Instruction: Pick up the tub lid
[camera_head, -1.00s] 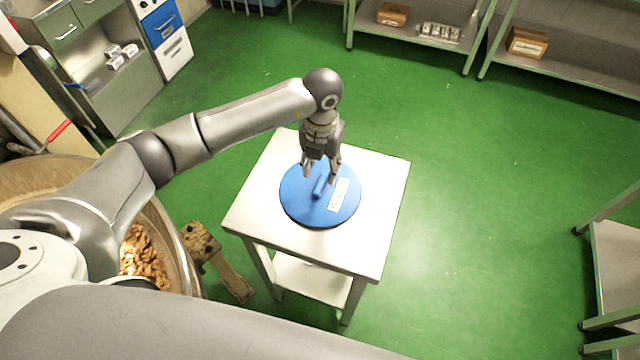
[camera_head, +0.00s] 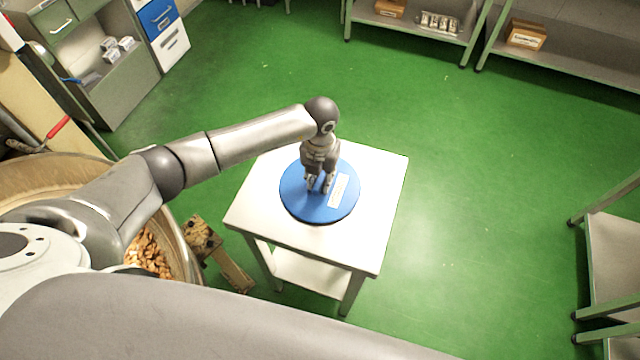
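The tub lid (camera_head: 300,208) is a round blue disc with a raised handle and a white label. It lies flat on the white table. My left gripper (camera_head: 319,188) points down at the middle of the lid. Its two fingers are close together around the handle, which they mostly hide, and they look shut on it. I see no gap opening between the lid and the table. My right gripper is not in view.
The small white table (camera_head: 375,215) has bare margins around the lid. A large kettle with brown nuts (camera_head: 150,253) stands at the left, beside a wooden piece (camera_head: 230,268). Shelves (camera_head: 615,255) stand at the right and back. The green floor is otherwise clear.

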